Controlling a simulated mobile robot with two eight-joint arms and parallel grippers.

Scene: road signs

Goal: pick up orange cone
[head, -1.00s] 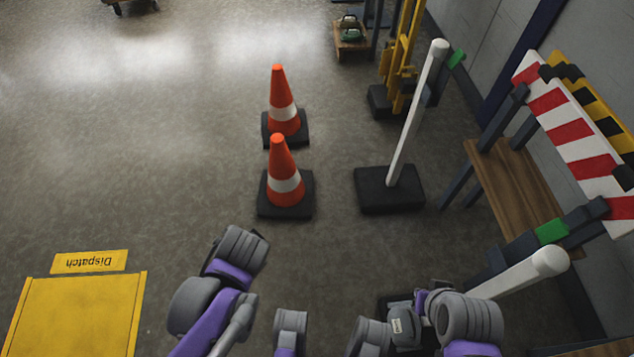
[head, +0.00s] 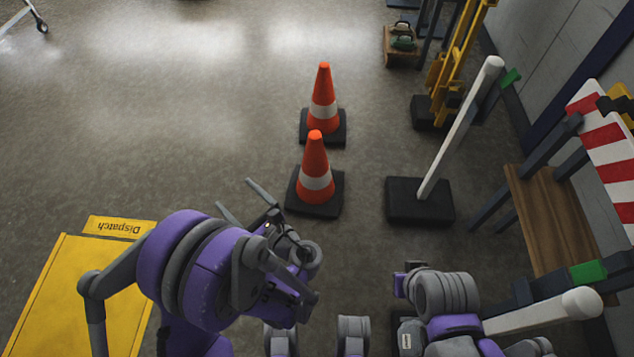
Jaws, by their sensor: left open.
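Two orange cones with white bands and black square bases stand upright on the floor. The nearer orange cone (head: 315,160) is in front of the farther orange cone (head: 323,95). My left gripper (head: 240,198) is open and empty, its two thin fingers spread apart. It is left of the nearer cone's base and apart from it. My right arm is folded at the bottom right; its gripper's fingers cannot be made out.
A white post (head: 459,130) on a black base stands right of the cones. A wooden bench (head: 551,220) and a red-and-white barrier (head: 604,147) are along the right wall. A yellow Dispatch platform (head: 65,290) is at lower left. Floor left of the cones is clear.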

